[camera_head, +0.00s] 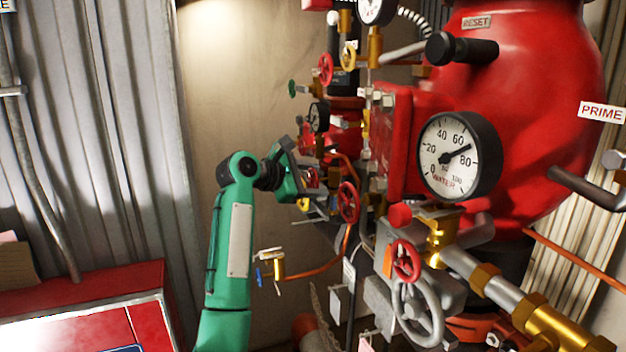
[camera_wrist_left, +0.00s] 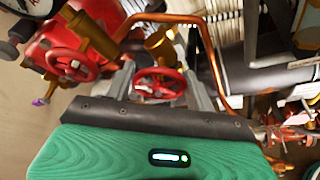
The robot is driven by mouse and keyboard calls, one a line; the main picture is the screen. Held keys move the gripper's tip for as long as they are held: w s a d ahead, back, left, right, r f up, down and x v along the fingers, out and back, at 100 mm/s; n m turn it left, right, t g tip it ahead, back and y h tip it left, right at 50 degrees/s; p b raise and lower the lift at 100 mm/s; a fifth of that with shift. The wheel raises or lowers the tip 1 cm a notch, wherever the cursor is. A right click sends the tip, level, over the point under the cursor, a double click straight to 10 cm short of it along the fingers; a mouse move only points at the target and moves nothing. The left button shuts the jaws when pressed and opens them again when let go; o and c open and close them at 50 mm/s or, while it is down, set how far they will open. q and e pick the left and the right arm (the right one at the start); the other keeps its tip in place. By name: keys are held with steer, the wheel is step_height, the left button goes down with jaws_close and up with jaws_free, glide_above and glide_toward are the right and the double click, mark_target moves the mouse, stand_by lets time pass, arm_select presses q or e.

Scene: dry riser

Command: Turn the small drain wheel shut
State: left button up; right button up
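My left gripper (camera_head: 306,174) is at the pipework left of the big red vessel. In the left wrist view its two grey fingers (camera_wrist_left: 160,76) stand apart. A small red handwheel (camera_wrist_left: 160,86) shows between them, its rim seemingly clear of both fingers. In the head view a bit of red (camera_head: 312,178) shows at the fingertips, mostly hidden by the gripper. I cannot tell for sure that this is the drain wheel. Another red wheel (camera_head: 348,202) is just right of the gripper. My right gripper is not in view.
A red wheel (camera_head: 406,261) and a larger grey wheel (camera_head: 418,312) are at the lower right. A copper pipe (camera_wrist_left: 207,50) bends close to the right finger. Another red wheel (camera_wrist_left: 72,65) is left of the fingers. A gauge (camera_head: 458,156) is on the right.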

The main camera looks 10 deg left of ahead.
arm_select(q)
steer(key=shift+f, duration=0.1)
steer(key=shift+c, duration=0.2)
steer(key=shift+f+m+t+b, duration=0.15)
steer(key=shift+m+t+b, duration=0.45)
steer(key=shift+m+b, duration=0.45)
steer(key=shift+m+t+y+b, duration=0.3)
steer(key=shift+m+t+b, duration=0.3)
steer(key=shift+m+b, duration=0.45)
steer(key=shift+d+m+t+b, duration=0.1)
steer(key=shift+m+t+b, duration=0.35)
steer(key=shift+m, duration=0.15)
steer(key=o, duration=0.7)
steer(key=shift+s, duration=0.1)
